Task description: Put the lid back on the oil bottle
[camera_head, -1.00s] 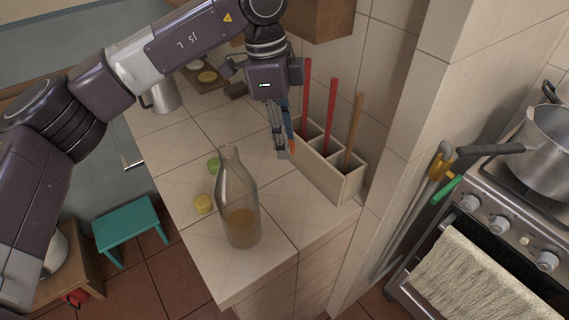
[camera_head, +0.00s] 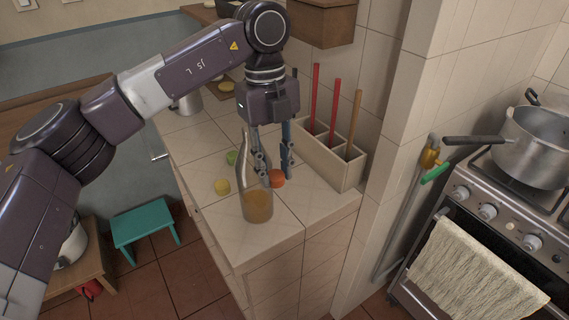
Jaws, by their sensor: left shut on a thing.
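The oil bottle (camera_head: 257,205), clear glass with amber liquid in its base, stands upright on the tiled counter, its neck open at the top. My left gripper (camera_head: 275,170) points down just behind and to the right of the bottle, one finger partly seen through or beside the glass. My right gripper is not in view.
A wooden holder (camera_head: 345,172) with red and tan sticks stands right of the gripper, against the wall. A metal pot (camera_head: 188,102) stands at the back. The counter's front edge is close to the bottle. A stove with a saucepan (camera_head: 540,145) is at the right.

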